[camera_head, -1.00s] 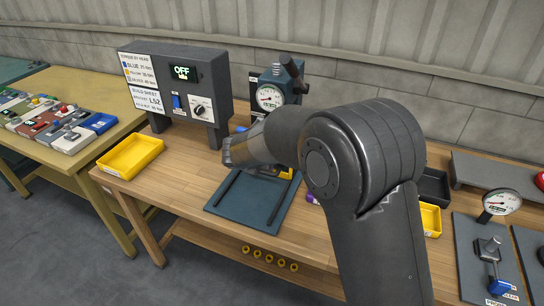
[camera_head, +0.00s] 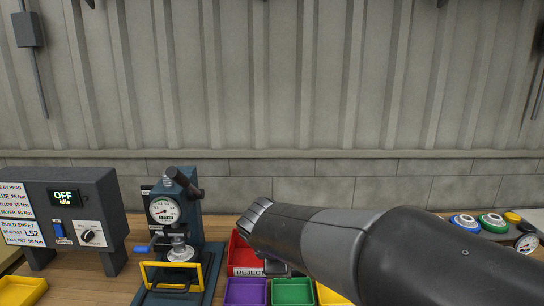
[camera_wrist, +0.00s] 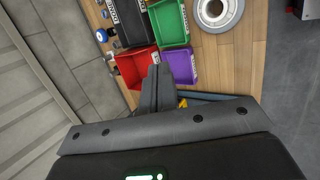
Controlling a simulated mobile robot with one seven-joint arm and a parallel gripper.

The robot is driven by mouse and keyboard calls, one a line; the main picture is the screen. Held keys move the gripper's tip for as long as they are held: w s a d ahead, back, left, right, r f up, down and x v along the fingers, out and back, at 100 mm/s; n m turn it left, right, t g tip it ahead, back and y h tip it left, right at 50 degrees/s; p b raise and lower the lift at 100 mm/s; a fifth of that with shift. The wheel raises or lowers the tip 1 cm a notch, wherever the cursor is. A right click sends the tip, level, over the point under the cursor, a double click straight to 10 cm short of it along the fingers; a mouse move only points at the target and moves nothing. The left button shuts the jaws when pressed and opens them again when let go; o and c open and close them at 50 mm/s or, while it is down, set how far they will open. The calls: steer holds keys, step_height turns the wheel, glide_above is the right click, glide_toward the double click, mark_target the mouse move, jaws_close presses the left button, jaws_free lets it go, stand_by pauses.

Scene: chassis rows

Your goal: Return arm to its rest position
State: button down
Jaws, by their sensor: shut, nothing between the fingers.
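My arm (camera_head: 400,255) enters the head view from the lower right and reaches left across the bench. Its wrist end hangs above the red REJECT bin (camera_head: 240,252) and hides part of it. In the wrist view my gripper (camera_wrist: 157,72) has its two fingers together, with nothing between them. The fingertips overlap the picture's gap between the red bin (camera_wrist: 138,68) and the purple bin (camera_wrist: 181,66); no contact shows.
A blue press with a gauge (camera_head: 165,210) stands left of my wrist, beside a grey control box reading OFF idle (camera_head: 75,212). Purple (camera_head: 246,291), green (camera_head: 292,291) and yellow bins line the front. Coloured round parts (camera_head: 492,222) sit at right. The wall backs the bench.

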steer(key=s+d+m+y, duration=0.1)
steer(key=s+d+m, duration=0.5)
steer(key=s+m, duration=0.2)
steer(key=s+d+m+y, duration=0.1)
steer(key=s+d+m, duration=0.5)
steer(key=s+m, duration=0.3)
steer(key=s, duration=0.3)
steer(key=shift+r+g, duration=0.3)
steer(key=shift+g, duration=0.1)
